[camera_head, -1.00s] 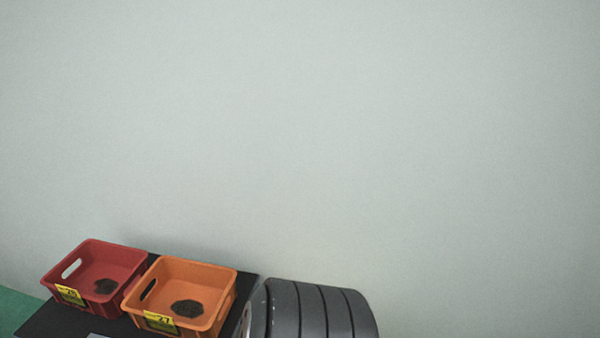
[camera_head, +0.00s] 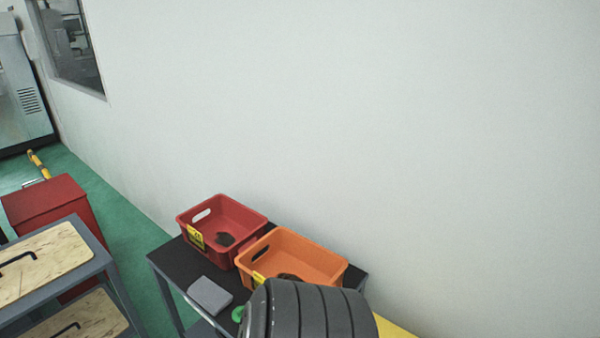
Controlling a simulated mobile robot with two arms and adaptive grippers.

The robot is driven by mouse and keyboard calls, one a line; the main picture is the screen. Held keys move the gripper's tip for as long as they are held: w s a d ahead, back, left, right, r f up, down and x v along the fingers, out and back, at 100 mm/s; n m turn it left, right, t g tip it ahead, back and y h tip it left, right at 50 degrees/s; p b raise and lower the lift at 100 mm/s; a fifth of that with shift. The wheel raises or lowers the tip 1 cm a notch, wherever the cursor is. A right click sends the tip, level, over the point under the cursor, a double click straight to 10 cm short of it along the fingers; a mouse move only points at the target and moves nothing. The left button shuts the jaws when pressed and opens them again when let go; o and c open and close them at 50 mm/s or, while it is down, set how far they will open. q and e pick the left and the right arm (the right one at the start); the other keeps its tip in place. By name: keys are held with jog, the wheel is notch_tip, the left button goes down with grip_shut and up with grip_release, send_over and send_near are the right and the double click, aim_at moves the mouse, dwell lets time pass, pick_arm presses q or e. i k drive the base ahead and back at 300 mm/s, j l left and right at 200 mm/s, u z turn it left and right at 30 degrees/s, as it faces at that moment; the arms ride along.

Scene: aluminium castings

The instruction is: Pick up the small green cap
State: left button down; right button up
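A small green object (camera_head: 238,313), likely the green cap, lies on the black table (camera_head: 172,262) in the head view. It is beside a grey flat block (camera_head: 209,296) and partly hidden behind my dark ribbed arm part at the bottom centre. Neither of my grippers shows in the view, so I cannot see what they hold.
A red bin (camera_head: 222,222) and an orange bin (camera_head: 292,260), each with dark material inside, stand along the table's back by the wall. At left are a red box (camera_head: 48,205) and a grey-framed stand with wooden panels (camera_head: 45,262). Green floor lies between.

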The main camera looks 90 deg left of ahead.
aim_at(236, 314)
jog(key=u, duration=2.55)
